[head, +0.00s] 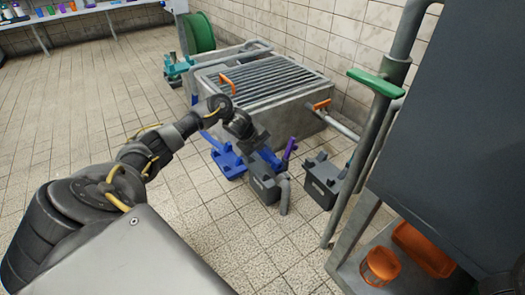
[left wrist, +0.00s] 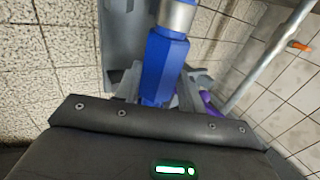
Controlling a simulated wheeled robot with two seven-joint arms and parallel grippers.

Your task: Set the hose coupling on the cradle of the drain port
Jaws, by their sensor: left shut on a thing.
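A blue six-sided hose coupling (left wrist: 164,65) with a metal collar shows in the left wrist view. My left gripper (head: 260,150) is shut on it, and its dark body fills the bottom of the left wrist view. In the head view, a blue part (head: 270,157) shows beyond the gripper, close to a dark grey block (head: 262,184) with a grey bent pipe. I cannot tell whether the coupling touches that block, nor which fixture is the drain port. My right gripper is not in view.
A purple lever (head: 290,149) stands just right of the gripper. A blue fixture (head: 228,163) is on the floor to the left. Another dark block (head: 322,182) stands to the right. A grated basin (head: 262,113) is behind. The tiled floor at left is clear.

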